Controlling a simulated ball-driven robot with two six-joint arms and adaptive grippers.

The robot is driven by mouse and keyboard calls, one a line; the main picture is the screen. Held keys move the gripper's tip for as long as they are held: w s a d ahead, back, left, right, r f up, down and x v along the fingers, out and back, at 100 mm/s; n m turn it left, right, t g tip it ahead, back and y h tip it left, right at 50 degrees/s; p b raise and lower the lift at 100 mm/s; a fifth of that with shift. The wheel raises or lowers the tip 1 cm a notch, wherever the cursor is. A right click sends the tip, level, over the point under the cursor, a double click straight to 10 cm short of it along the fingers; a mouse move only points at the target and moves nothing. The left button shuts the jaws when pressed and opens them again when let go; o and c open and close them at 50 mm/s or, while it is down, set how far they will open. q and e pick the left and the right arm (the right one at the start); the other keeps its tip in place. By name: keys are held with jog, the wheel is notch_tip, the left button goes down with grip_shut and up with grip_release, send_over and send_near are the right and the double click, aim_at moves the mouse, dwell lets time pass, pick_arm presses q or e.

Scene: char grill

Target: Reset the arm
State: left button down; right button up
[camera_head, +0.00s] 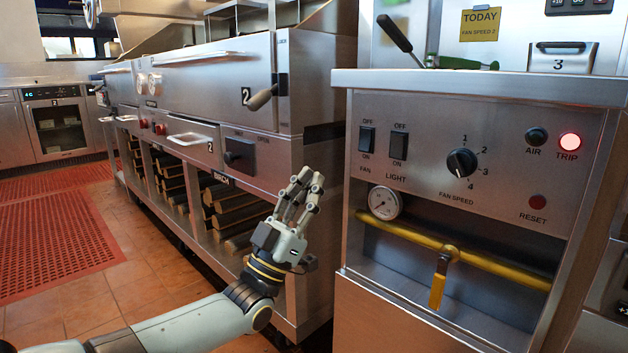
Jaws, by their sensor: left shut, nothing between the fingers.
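My left gripper (307,183) is in the middle of the head view, at the end of my grey arm that comes in from the lower left. It points up and its fingers are shut with nothing between them. It is in front of the grill's corner, to the left of the control panel (510,128), and appears apart from both. My right gripper does not show.
The panel carries FAN and LIGHT switches, a fan speed knob (461,162), a lit red TRIP lamp (569,147) and a RESET button (537,202). A yellow pipe with a valve handle (438,283) runs below. Firewood (232,197) fills the grill's lower shelf.

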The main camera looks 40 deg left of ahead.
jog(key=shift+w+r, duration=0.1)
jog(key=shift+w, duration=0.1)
